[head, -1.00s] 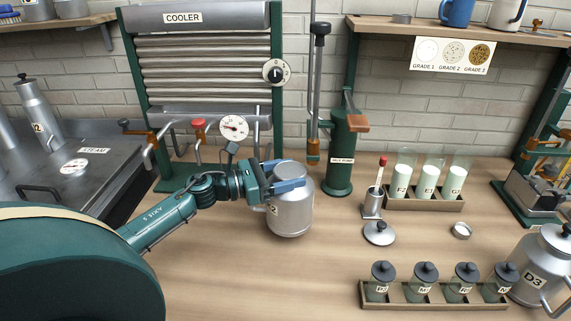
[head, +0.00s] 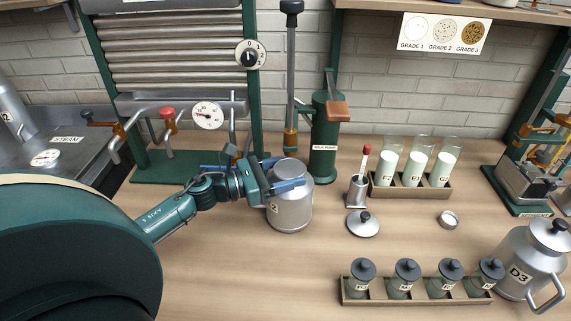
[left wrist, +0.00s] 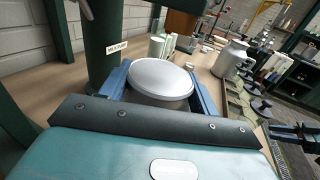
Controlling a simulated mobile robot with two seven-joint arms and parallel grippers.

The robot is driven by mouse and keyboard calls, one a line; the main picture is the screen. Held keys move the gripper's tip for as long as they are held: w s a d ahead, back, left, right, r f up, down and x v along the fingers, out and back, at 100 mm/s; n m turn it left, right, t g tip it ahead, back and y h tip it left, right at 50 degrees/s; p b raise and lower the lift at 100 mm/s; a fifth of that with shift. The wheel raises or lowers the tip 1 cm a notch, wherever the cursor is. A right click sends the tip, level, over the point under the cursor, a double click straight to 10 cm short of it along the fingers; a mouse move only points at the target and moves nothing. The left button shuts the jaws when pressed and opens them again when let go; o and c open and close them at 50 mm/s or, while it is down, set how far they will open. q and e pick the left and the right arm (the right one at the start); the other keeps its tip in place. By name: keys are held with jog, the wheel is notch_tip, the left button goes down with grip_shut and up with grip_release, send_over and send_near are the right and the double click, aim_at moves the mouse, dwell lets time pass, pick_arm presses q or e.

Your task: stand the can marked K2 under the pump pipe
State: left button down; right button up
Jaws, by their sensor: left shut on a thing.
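My left gripper (head: 288,187) is shut on a silver milk can (head: 290,210), its blue fingers around the can's upper part. The can is upright; I cannot tell whether its base touches the bench. Its label is mostly hidden, with only a "2" partly showing. The round top of the can (left wrist: 160,79) shows between the fingers in the left wrist view. The green milk pump (head: 325,140) stands just behind and right of the can, with a copper-coloured piece at its top. A dark gripper-like shape (left wrist: 297,132) at the right wrist-view edge may be my right gripper; its jaws are unclear.
A lid (head: 363,224) and a thermometer stand (head: 357,190) are right of the can. Behind them is a rack of milk glasses (head: 412,185). A jar rack (head: 415,290) and can D3 (head: 520,265) are front right. The cooler's green base (head: 180,167) is left.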

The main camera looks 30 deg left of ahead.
pick_arm(q)
jog(key=shift+d+r, duration=0.1)
jog(key=shift+r, duration=0.25)
jog(key=shift+f, duration=0.1)
jog(key=shift+c, duration=1.9)
grip_release()
jog(key=shift+s+f, duration=0.1)
jog(key=shift+f, duration=0.15)
jog(key=shift+r, duration=0.1)
jog(key=b+v, duration=0.3)
jog(key=v, duration=0.9)
